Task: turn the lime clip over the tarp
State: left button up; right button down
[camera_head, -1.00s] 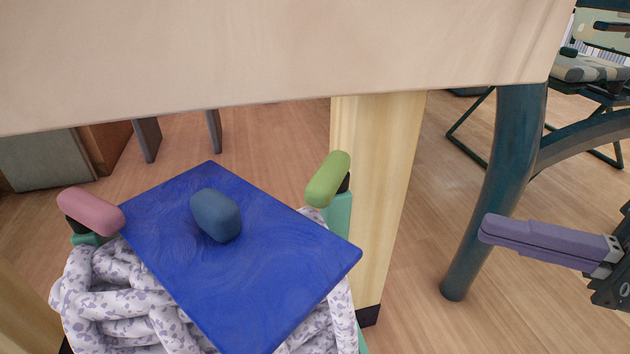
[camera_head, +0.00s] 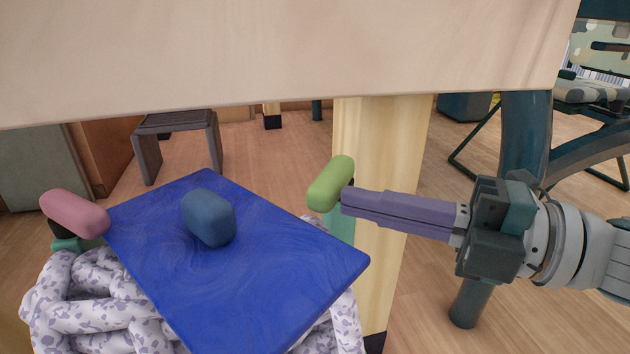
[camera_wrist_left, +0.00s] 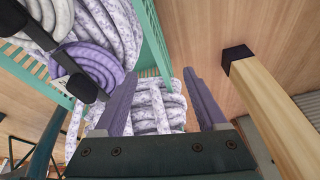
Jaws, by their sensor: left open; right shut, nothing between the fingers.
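The lime clip (camera_head: 331,183) stands upright at the right side of the blue tarp (camera_head: 270,270), on a teal crate post (camera_head: 341,227). The tarp lies flat over the pale, speckled rope (camera_head: 90,310), with a dark blue block (camera_head: 209,216) on top. My right gripper (camera_head: 345,201) is shut and empty. Its tips are at the clip's lower right edge; I cannot tell whether they touch. In the left wrist view my left gripper (camera_wrist_left: 160,82) is open, with rope visible beyond its fingers.
A pink clip (camera_head: 75,212) sits at the tarp's left corner. A pale tabletop edge (camera_head: 280,55) crosses above, and a wooden leg (camera_head: 380,180) stands behind the lime clip. A dark stool (camera_head: 178,125) and a blue-green tube frame (camera_head: 525,135) stand on the floor.

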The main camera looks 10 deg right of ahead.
dwell(0.3)
jog(key=shift+a+r+m+t+h+p, duration=0.45)
jog(key=shift+t+p, duration=0.25)
jog(key=shift+p, duration=0.35)
jog(key=shift+f+m+t+h+p, duration=0.15)
jog(key=shift+m+t+h+p, duration=0.15)
jog(key=shift+m+h+p, duration=0.1)
jog(key=shift+a+f, duration=0.25)
jog(key=shift+a, duration=0.3)
jog(key=shift+d, duration=0.1)
